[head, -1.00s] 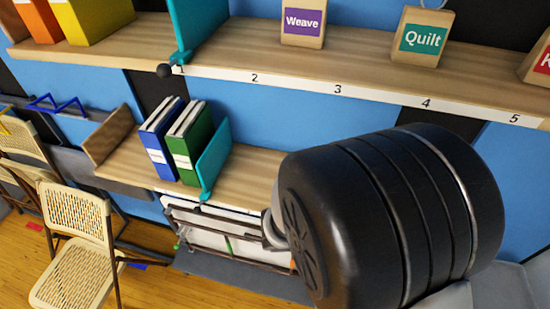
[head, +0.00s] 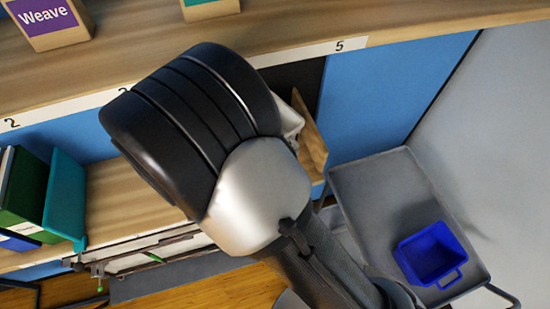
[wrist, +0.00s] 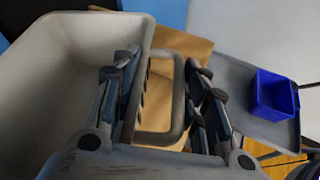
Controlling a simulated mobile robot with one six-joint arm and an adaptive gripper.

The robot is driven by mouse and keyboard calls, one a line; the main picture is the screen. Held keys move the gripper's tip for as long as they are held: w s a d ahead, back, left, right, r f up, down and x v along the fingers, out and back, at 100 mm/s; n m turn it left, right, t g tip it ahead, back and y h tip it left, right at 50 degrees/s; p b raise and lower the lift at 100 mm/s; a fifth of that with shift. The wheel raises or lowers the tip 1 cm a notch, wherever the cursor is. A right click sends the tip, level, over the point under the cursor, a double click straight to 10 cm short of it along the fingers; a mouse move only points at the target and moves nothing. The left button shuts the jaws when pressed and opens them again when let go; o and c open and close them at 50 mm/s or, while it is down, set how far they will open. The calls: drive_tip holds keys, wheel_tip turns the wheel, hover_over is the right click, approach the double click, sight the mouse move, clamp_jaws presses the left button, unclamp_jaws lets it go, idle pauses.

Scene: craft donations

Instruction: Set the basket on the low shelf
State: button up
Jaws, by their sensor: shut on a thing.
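The basket, a pale grey-white open bin (wrist: 60,70), fills the left of the wrist view. Its looped grey handle (wrist: 179,98) lies between the fingers of my gripper (wrist: 163,70), which is shut on it. The basket's inside looks empty where I can see it. In the head view my arm hides my gripper and most or all of the basket; a small pale piece shows beside the arm, and I cannot tell if it is the basket. The low shelf (head: 125,195) is a wooden board below the numbered shelf, partly behind my arm. A wooden piece also shows beyond the handle in the wrist view.
A green binder (head: 28,190) and a teal bookend (head: 64,195) stand on the low shelf at left. The upper shelf (head: 200,45) with labelled blocks overhangs. A grey cart (head: 375,185) with a blue bin (head: 430,255) stands at right. Bare board shows right of the bookend.

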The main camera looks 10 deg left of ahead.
wheel_tip(320, 180, down, 5)
idle(0.3)
drive_tip(key=o, duration=1.4)
drive_tip(key=shift+f, duration=0.1)
drive_tip(key=shift+c, duration=0.2)
